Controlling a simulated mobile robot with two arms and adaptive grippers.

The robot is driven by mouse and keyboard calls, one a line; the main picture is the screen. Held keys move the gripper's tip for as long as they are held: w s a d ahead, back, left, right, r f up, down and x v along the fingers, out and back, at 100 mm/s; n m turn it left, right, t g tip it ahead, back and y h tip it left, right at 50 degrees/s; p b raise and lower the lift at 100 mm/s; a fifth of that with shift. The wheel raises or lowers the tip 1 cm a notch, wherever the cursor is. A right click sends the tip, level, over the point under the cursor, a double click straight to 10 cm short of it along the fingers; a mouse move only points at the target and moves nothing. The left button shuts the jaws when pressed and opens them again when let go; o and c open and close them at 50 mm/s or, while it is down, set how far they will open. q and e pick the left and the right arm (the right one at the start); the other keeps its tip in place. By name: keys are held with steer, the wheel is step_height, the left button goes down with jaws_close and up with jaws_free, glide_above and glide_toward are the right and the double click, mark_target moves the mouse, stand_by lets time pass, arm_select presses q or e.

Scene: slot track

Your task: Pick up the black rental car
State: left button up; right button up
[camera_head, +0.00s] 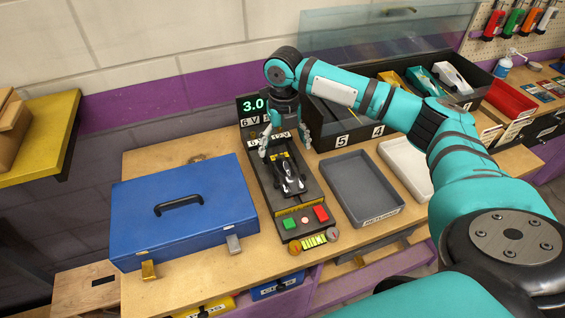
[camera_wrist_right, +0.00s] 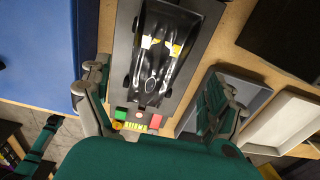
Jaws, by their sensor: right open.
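The black car (camera_head: 289,176), with white parts and a yellow patch, sits on a dark test stand (camera_head: 284,208) with green and red buttons at its front. In the right wrist view the car (camera_wrist_right: 155,62) lies between my spread fingers. My right gripper (camera_head: 285,143) is open and empty above the back part of the stand, pointing down. Its fingers also show in the right wrist view (camera_wrist_right: 156,78), one to each side of the car, not closed on it. My left gripper is outside the head view; a green part at the wrist view's lower left may belong to it.
A blue case (camera_head: 185,212) stands close left of the stand. A grey tray (camera_head: 360,186) and a pale tray (camera_head: 407,165) lie to the right. A lit display (camera_head: 252,106) stands behind the stand. Numbered bays with other cars (camera_head: 424,81) line the back right.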

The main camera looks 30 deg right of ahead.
mark_target(282, 162)
steer(key=shift+s+f, duration=0.1)
steer(key=shift+f, duration=0.45)
steer(key=shift+f+p, duration=0.3)
steer(key=shift+p, duration=0.05)
steer(key=f, duration=0.1)
steer(key=f+p, duration=0.1)
steer(key=f, duration=0.1)
steer(key=shift+a+f+p, duration=0.25)
steer(key=shift+f+p, duration=0.05)
steer(key=shift+f, duration=0.05)
steer(key=shift+s+f, duration=0.1)
steer(key=shift+f, duration=0.4)
steer(key=c, duration=1.5)
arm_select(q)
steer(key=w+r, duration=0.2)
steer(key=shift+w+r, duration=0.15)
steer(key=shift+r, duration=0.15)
arm_select(e)
steer(key=shift+r, duration=0.15)
